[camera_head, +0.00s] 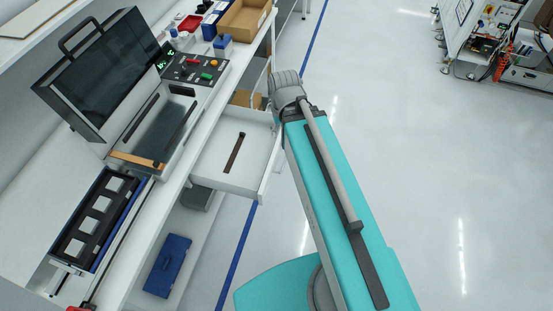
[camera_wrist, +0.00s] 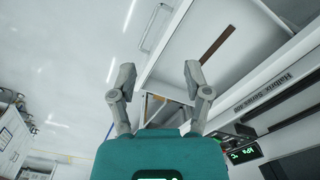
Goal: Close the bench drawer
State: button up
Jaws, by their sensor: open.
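The bench drawer (camera_head: 257,150) is white and stands pulled out from the bench (camera_head: 163,195) in the head view, with a dark brown strip (camera_head: 234,153) lying inside. In the wrist view the drawer (camera_wrist: 240,52) fills the upper middle and right, and its front panel carries a thin bar handle (camera_wrist: 155,27). My gripper (camera_wrist: 158,75) is open, with nothing between its two grey fingers, close to the drawer. I cannot tell whether a finger touches it. In the head view my arm stands right of the drawer and the fingers are hidden.
A machine with a raised dark lid (camera_head: 103,75) and a button panel (camera_head: 195,68) stands on the bench. A tray with pale squares (camera_head: 97,215) lies nearer. A blue case (camera_head: 167,265) is on the lower shelf. The floor (camera_head: 400,110) right of my arm is clear.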

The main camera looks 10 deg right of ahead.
jog(key=shift+w+f, duration=0.2)
jog(key=shift+f, duration=0.1)
jog(key=c, duration=0.4)
jog(key=w+f+m+b, duration=0.1)
jog(key=w+d+f+m+y+b, duration=0.1)
jog(key=f+b, duration=0.1)
jog(key=w+d+f+m+b, duration=0.1)
jog(key=b, duration=0.1)
jog(key=shift+w+f+m, duration=0.15)
jog(key=shift+w+m, duration=0.15)
jog(key=shift+m, duration=0.1)
grip_shut()
jog(key=w+d+f+m+t+y+b, duration=0.2)
jog(key=w+d+f+m+y+b, duration=0.1)
jog(key=w+d+f+m+b, duration=0.4)
jog(key=w+d+f+m+t+y+b, duration=0.2)
jog(key=w+d+f+m+b, duration=0.6)
jog(key=d+m+b, duration=0.5)
jog(key=shift+w+t+y+b, duration=0.15)
jog(key=shift+t+y+b, duration=0.15)
jog(key=shift+y, duration=0.6)
jog(key=shift+f, duration=0.1)
